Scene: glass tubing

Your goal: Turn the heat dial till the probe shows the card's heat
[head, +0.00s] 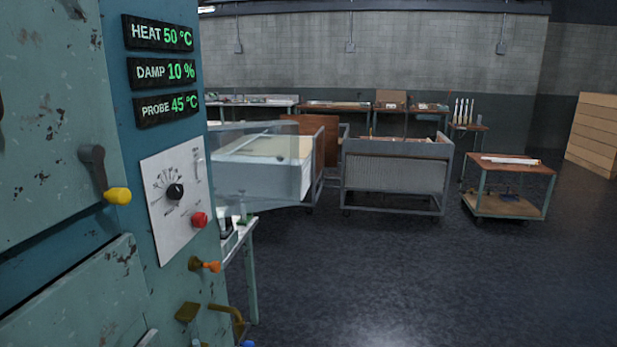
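A blue-green cabinet (60,80) with worn paint fills the left of the head view. Three dark displays with green figures sit on its side. The heat display (158,33) reads 50 °C, the damp display (162,73) 10 %, and the probe display (167,106) 45 °C. Below them, a white panel (165,230) carries a round black dial (175,191) with marks fanned above it; its lettering is too small to read. A red knob (199,219) sits below right of the dial. I cannot make out a card or the probe itself. Neither gripper is in view.
A lever with a yellow knob (117,195) sticks out left of the panel. An orange-tipped valve (208,266) and a brass-coloured pipe (228,311) jut out below it. Trolleys (395,175) and a small cart (510,172) stand behind. The dark floor (400,280) at front right is clear.

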